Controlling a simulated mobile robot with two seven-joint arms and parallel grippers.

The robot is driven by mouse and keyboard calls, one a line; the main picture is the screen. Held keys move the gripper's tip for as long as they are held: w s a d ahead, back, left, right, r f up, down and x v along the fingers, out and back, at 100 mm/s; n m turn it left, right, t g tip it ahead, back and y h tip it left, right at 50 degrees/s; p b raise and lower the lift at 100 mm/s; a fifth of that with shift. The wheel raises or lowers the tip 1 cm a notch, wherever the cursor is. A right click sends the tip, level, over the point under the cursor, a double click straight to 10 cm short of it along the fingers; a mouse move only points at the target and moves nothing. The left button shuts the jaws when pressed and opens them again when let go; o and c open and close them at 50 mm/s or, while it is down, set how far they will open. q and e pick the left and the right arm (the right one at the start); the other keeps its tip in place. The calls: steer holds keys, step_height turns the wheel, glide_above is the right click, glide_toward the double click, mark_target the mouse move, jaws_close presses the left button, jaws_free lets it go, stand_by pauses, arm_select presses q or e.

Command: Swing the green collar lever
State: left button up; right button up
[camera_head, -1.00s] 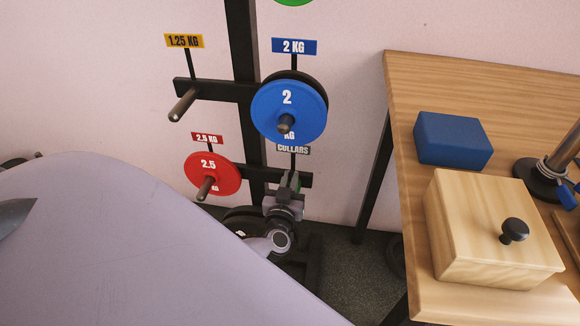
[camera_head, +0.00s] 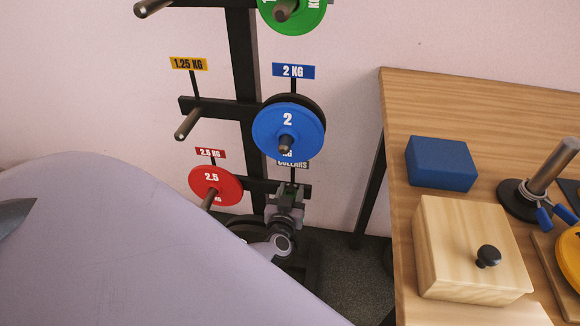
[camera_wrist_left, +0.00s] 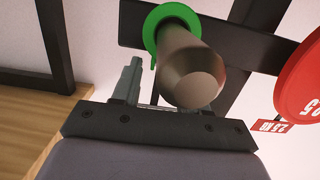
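The green collar (camera_wrist_left: 152,32) is a ring around a grey-brown peg (camera_wrist_left: 195,75) in the left wrist view. A small green tab, which may be its lever, hangs at its lower left. In the head view the collar is not visible behind my left gripper (camera_head: 288,190), which is low on the rack below the COLLARS sign (camera_head: 292,164). In the left wrist view one grey finger (camera_wrist_left: 131,80) points up beside the peg, just below the tab, apparently apart from it. The peg end hides where the other finger would be.
The black rack (camera_head: 243,70) carries a blue 2 plate (camera_head: 289,131) above my left gripper and a red 2.5 plate (camera_head: 215,186) to its left. A wooden table (camera_head: 400,110) on the right holds a blue box (camera_head: 441,163) and a wooden box (camera_head: 470,240).

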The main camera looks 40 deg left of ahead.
arm_select(q)
steer(key=shift+s, duration=0.15)
steer(key=shift+s+d, duration=0.1)
steer(key=shift+s, duration=0.15)
steer(key=p+v, duration=0.2)
steer(key=v, duration=0.3)
steer(key=shift+r, duration=0.15)
steer(key=shift+s+d, duration=0.1)
steer(key=shift+s, duration=0.2)
steer(key=shift+s+d, duration=0.15)
steer(key=shift+s, duration=0.1)
